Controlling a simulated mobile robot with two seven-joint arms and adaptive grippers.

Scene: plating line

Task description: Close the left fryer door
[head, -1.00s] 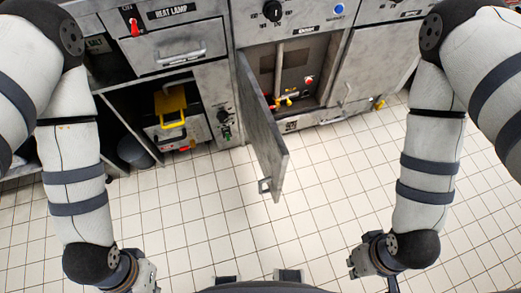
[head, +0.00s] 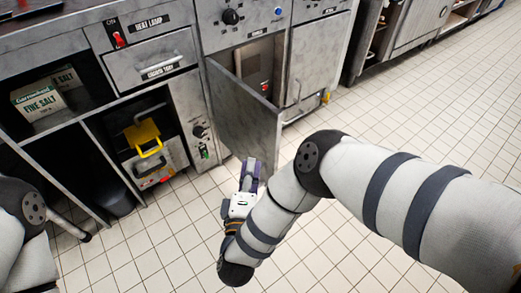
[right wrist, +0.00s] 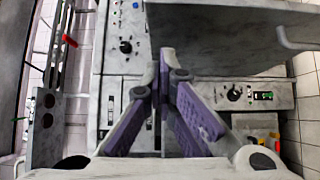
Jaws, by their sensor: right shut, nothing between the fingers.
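The left fryer door (head: 240,115) is a grey metal panel, standing open and swung out from the left side of the fryer cabinet (head: 262,65) in the head view. Part of the fryer's inside shows behind it. My right gripper (head: 251,168) is at the door's lower part, in front of its outer face. I cannot tell whether it touches the door. In the right wrist view the purple fingers (right wrist: 160,75) are together at the tips and hold nothing. My left arm shows at the left edge, but its gripper is out of view.
A heat lamp unit with a drawer (head: 150,60) stands left of the fryer. Below it, an open shelf holds a yellow-handled appliance (head: 150,150). A second fryer door (head: 312,70) on the right looks shut. The tiled floor (head: 330,235) is clear.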

